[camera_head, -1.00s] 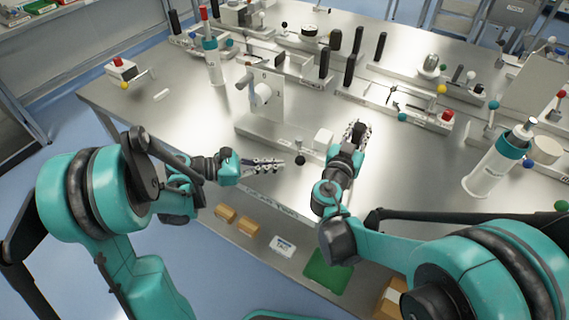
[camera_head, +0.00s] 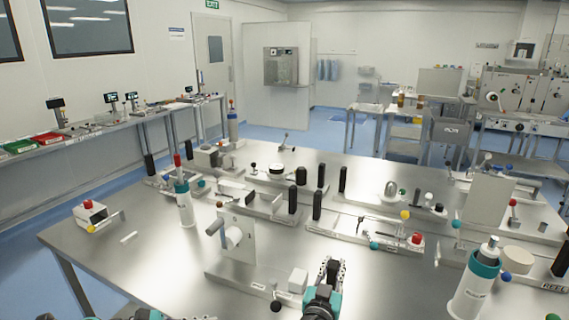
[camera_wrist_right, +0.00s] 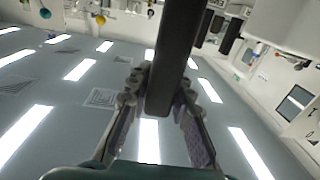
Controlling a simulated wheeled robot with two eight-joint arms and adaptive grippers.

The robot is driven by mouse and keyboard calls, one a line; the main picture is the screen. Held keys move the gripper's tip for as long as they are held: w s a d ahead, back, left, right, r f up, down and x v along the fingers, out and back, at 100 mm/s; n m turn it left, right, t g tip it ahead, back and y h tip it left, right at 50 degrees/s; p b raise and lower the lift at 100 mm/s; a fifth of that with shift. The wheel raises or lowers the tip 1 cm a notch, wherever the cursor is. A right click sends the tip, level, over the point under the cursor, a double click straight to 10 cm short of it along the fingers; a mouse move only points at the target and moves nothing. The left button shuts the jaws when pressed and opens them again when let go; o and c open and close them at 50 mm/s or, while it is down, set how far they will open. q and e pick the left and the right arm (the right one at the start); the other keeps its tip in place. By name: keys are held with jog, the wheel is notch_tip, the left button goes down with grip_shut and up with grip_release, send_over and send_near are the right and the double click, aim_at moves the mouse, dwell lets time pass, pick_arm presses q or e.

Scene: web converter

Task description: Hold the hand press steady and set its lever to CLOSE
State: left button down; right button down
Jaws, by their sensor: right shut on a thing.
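The apparent hand press (camera_head: 237,238) stands on the near part of the steel table in the head view. It has an upright pale plate, a white roller, a grey cylindrical grip (camera_head: 215,228) at its left and a long flat base. A white block (camera_head: 298,281) and a black ball knob (camera_head: 275,306) are at the base's right end. My right gripper (camera_head: 332,270) is just right of the block. In the right wrist view, its fingers (camera_wrist_right: 160,105) are shut on a dark bar (camera_wrist_right: 175,60); which part this is, I cannot tell. My left gripper's fingers are below the frame.
A row of fixtures with black upright handles (camera_head: 293,200) stands behind the press. A white bottle with a teal collar (camera_head: 475,285) is at right, another (camera_head: 184,205) at left. A small box with a red button (camera_head: 90,213) is far left.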

jog(key=shift+w, duration=0.15)
jog(key=c, duration=1.3)
grip_release()
jog(key=shift+r, duration=0.1)
jog(key=v, duration=1.2)
jog(key=shift+d, duration=0.1)
